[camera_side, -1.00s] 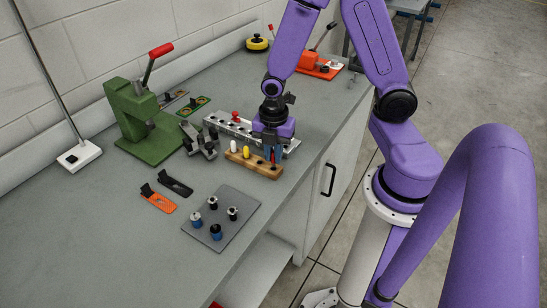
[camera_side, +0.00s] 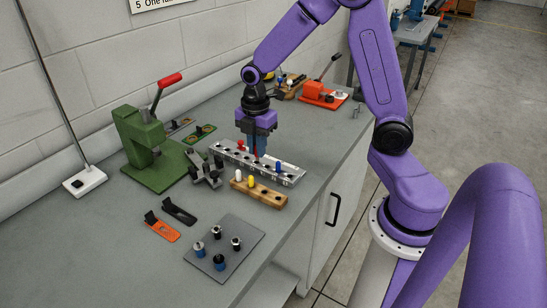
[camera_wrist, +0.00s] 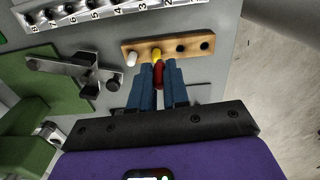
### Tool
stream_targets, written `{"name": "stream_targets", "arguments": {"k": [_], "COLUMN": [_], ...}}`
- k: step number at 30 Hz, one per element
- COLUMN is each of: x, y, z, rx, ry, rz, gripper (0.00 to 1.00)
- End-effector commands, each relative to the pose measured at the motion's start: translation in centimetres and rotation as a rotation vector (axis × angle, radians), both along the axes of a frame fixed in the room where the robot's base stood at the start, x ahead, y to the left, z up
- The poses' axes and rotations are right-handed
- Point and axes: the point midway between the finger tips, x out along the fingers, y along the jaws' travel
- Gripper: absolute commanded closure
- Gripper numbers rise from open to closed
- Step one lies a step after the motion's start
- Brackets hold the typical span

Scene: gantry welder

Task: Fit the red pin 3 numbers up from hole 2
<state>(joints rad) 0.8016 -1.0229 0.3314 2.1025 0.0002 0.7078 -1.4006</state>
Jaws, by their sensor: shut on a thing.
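The red pin (camera_wrist: 158,75) is held upright between the blue fingers of my gripper (camera_wrist: 157,88) in the wrist view. The rail's numbers show in the wrist view (camera_wrist: 118,22), rising to the left.
A wooden block (camera_side: 270,196) in front of the rail holds a white pin (camera_side: 238,175) and a yellow pin (camera_side: 251,181); its other holes are empty. A grey clamp (camera_side: 203,170) and green press (camera_side: 150,150) stand left. A plate with studs (camera_side: 240,254) lies in front.

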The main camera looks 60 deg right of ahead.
Motion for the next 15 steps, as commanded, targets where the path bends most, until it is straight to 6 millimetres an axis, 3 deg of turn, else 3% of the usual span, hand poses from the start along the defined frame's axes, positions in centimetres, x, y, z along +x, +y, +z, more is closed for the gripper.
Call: {"name": "stream_targets", "arguments": {"k": [1,6,10,15], "x": [1.8,6.2,8.4,9.8], "y": [-0.9,-3.8,-5.7,-7.1], "z": [-0.3,-1.0,-1.5,-1.9], "rx": [0.000,0.000,0.000,0.000], "ry": [0.000,0.001,0.001,0.000], "rz": [-0.048,-0.183,-0.257,-0.306], "gripper": [1.00,1.00,1.00,1.00]}}
